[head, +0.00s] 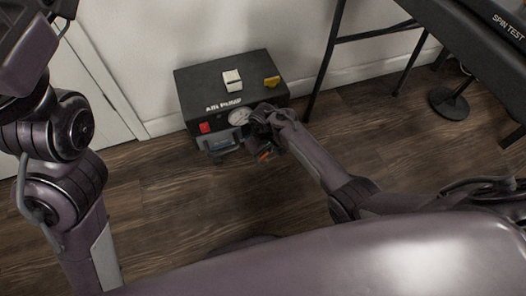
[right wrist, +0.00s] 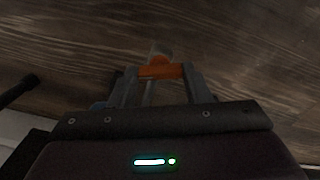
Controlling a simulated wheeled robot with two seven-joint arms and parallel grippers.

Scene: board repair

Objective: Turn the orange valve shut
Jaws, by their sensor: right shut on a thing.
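The orange valve (right wrist: 160,71) shows in the right wrist view as a short orange bar between my two fingers. My right gripper (right wrist: 160,82) is shut on it. In the head view the right gripper (head: 262,148) is at the front right of a black air pump box (head: 215,80), and only a small orange patch of the valve (head: 264,155) shows beside the fingers. The gripper hides most of the valve and its joint to the box. My left arm is at the left edge of the head view, and its gripper is not in view.
The box front has a round gauge (head: 239,117) and a red switch (head: 205,127). A white block (head: 232,80) and a yellow piece (head: 272,82) are on top. A black-legged table (head: 470,45) stands at the right. Wooden floor (head: 175,205) is clear in front.

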